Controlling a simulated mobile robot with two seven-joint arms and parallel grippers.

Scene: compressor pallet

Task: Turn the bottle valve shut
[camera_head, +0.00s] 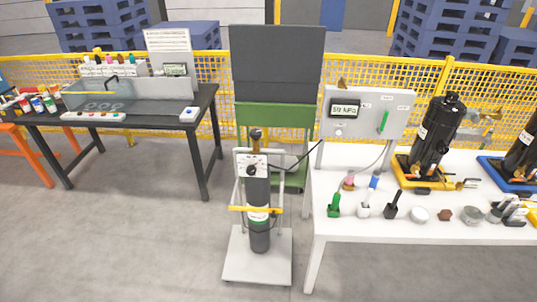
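A dark gas bottle (260,238) with a pale label stands upright on a small trolley (240,262) in the middle of the view. The bottle valve (256,134), a small dark knob on a brownish stem, sits at the top of it. How far the valve is turned cannot be told at this size. A white panel (243,160) with a black knob is in front of the bottle's upper part, and a yellow bar (240,208) crosses its middle. A black hose (300,158) runs right from there. Neither of my grippers is in view.
A white table (330,228) on the right holds a control box (358,100) with a display, a black compressor (436,130) and several small parts. A dark bench (205,105) stands left. A dark board (277,62) is behind. Floor in front is clear.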

